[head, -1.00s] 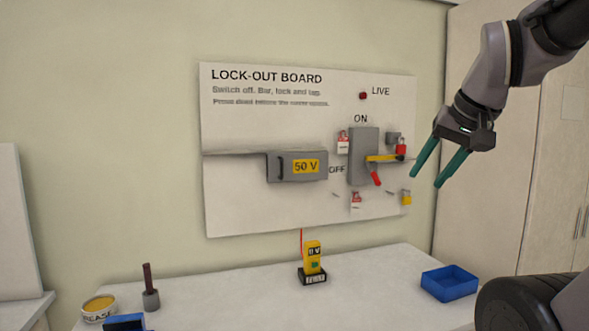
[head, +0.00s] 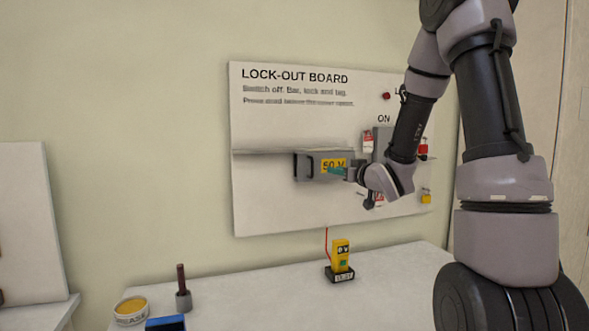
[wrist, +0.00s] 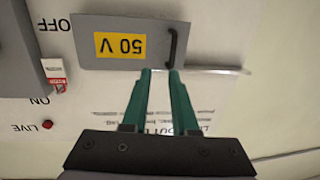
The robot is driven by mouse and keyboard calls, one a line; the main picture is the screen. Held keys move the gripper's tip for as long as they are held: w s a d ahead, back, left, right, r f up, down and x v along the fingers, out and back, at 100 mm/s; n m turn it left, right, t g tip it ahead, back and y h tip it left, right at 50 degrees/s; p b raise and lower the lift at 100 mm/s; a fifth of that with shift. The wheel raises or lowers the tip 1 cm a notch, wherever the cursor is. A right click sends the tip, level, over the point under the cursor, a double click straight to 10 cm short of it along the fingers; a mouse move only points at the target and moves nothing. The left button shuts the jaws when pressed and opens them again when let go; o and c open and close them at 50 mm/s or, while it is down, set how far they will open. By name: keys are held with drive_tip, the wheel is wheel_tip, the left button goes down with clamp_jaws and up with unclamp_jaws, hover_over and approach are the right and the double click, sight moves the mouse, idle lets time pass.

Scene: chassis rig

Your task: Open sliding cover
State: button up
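The sliding cover (head: 311,172) is a grey plate with a yellow "50 V" label, on a rail on the lock-out board (head: 270,210). Its dark bar handle (head: 299,166) is at its left end. In the wrist view, where the board appears upside down, the cover (wrist: 115,60) is at the top, with the handle (wrist: 172,45) at its right end. My gripper (head: 335,170) is in front of the cover's label in the head view. In the wrist view my gripper (wrist: 160,71) has its green fingers apart and nothing between them. One tip is close to the handle's end; contact cannot be told.
My arm hides much of the switch, to the right of the cover. A red padlock (head: 423,148) and a yellow padlock (head: 426,198) show beside it. Below, the table (head: 260,295) holds a yellow tester (head: 340,256).

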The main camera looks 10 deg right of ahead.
sight(312, 177)
drive_tip(key=shift+n+y, duration=0.4)
drive_tip(key=shift+y, duration=0.3)
drive_tip(key=x, duration=0.4)
drive_tip(key=a+x, duration=0.1)
drive_tip(key=x, duration=0.7)
drive_tip(key=shift+s+a+f, duration=0.15)
drive_tip(key=shift+s+a, duration=0.1)
drive_tip(key=shift+s, duration=0.1)
clamp_jaws()
